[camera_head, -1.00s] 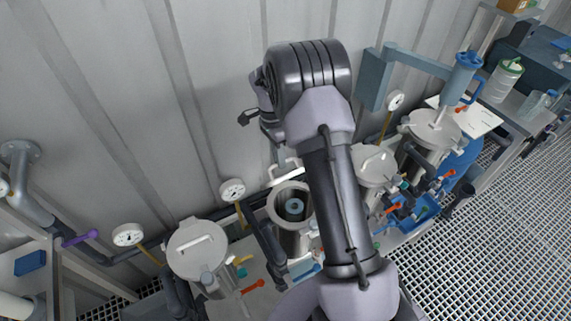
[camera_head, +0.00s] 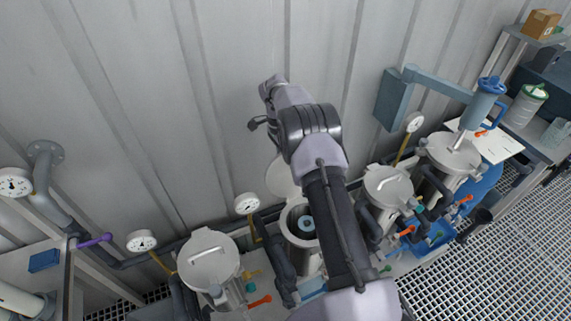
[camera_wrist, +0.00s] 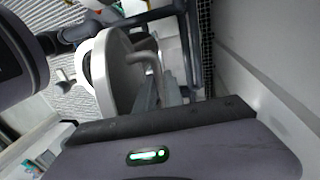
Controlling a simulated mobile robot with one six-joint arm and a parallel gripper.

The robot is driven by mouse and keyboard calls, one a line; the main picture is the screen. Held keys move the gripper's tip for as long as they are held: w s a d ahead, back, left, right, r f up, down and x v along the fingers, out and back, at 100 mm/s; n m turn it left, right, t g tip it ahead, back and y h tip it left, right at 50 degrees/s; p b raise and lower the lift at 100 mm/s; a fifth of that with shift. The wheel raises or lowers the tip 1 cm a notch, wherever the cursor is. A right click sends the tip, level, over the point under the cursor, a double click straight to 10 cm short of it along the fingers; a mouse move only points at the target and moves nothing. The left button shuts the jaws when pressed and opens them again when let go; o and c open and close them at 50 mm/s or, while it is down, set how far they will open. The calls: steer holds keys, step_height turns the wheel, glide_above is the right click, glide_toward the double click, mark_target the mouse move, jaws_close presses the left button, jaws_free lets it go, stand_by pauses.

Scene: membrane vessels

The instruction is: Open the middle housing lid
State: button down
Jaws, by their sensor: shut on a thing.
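The middle housing (camera_head: 302,239) is an open-mouthed metal vessel with a blue-and-grey ring-shaped part inside. Its pale round lid (camera_head: 281,178) stands raised behind the mouth, partly hidden by my arm. In the wrist view the lid (camera_wrist: 103,75) is a tilted disc with a bar handle (camera_wrist: 146,57) on its face. My gripper (camera_wrist: 157,92) is shut on this handle; its fingertips are close to the lid face. In the head view my gripper is hidden behind my arm.
A closed housing (camera_head: 208,261) stands to the left, and closed housings (camera_head: 388,189) stand to the right. A pressure gauge (camera_head: 247,204) is beside the middle housing. The corrugated wall (camera_head: 190,90) is close behind. A blue-grey wall-mounted arm (camera_head: 437,82) is at the right.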

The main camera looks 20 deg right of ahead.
steer(key=shift+w+r, duration=0.1)
steer(key=shift+w, duration=0.05)
stand_by(0.4)
steer(key=c, duration=1.6)
jaws_free()
steer(key=shift+w, duration=0.1)
steer(key=shift+o, duration=0.7)
steer(key=shift+w+f, duration=0.15)
steer(key=shift+f, duration=0.05)
steer(key=shift+r, duration=0.1)
steer(key=p+v, duration=0.4)
steer(key=v, duration=0.8)
